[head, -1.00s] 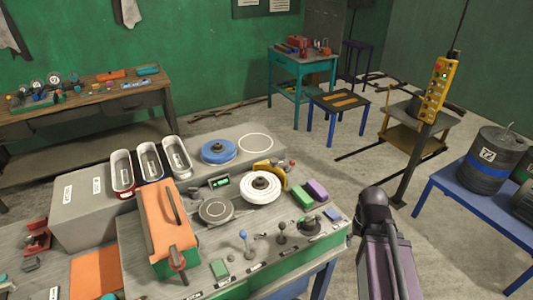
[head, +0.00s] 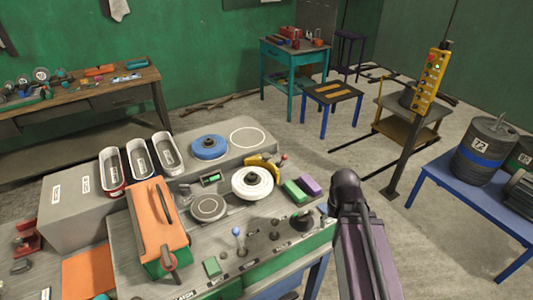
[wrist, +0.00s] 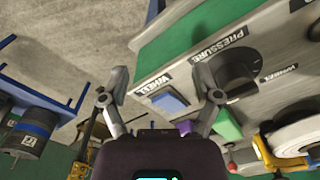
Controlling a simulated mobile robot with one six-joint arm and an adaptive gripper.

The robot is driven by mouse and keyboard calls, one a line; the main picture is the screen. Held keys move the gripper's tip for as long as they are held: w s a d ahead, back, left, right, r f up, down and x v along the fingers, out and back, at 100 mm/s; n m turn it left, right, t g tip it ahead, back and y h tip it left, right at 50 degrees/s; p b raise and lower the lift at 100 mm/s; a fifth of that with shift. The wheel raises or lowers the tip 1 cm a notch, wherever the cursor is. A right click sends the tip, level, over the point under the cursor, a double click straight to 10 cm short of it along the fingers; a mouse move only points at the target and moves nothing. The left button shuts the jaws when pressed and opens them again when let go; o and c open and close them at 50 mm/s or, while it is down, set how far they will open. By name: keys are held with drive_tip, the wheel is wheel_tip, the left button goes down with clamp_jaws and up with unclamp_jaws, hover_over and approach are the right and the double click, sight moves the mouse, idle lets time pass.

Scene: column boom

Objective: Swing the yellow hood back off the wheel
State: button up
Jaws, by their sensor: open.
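The yellow hood (head: 262,163) sits at the back right edge of the white wheel (head: 252,184), with most of the wheel's top face uncovered. A small red-tipped part (head: 284,157) stands at the hood's right end. In the wrist view the hood (wrist: 272,152) is at the lower right, against the wheel (wrist: 302,136). My gripper (wrist: 163,86) is open and empty, its two fingers spread above the bench's front panel. It is apart from the hood, near a blue button (wrist: 170,101) and a black knob (wrist: 236,76). The head view does not clearly show my fingers.
Green (head: 294,191) and purple (head: 310,185) blocks lie right of the wheel. A grey disc (head: 208,207) is to its left and a blue disc (head: 209,147) behind. Levers, including a blue-tipped one (head: 236,232), stand in front. A pendant post (head: 407,150) stands farther right.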

drive_tip(key=w+a+r+m+p, duration=0.7)
drive_tip(key=w+a+r+p, duration=0.4)
drive_tip(key=w, duration=0.4)
wheel_tip(320, 180, up, 10)
drive_tip(key=m+p, duration=0.7)
drive_tip(key=p, duration=0.2)
hover_over(266, 155)
drive_tip(key=shift+f, duration=0.2)
drive_tip(key=shift+f, duration=0.15)
wheel_tip(266, 155, down, 14)
drive_tip(key=b, duration=1.3)
drive_tip(key=shift+r+b, duration=0.2)
drive_tip(key=shift+b, duration=0.1)
clamp_jaws()
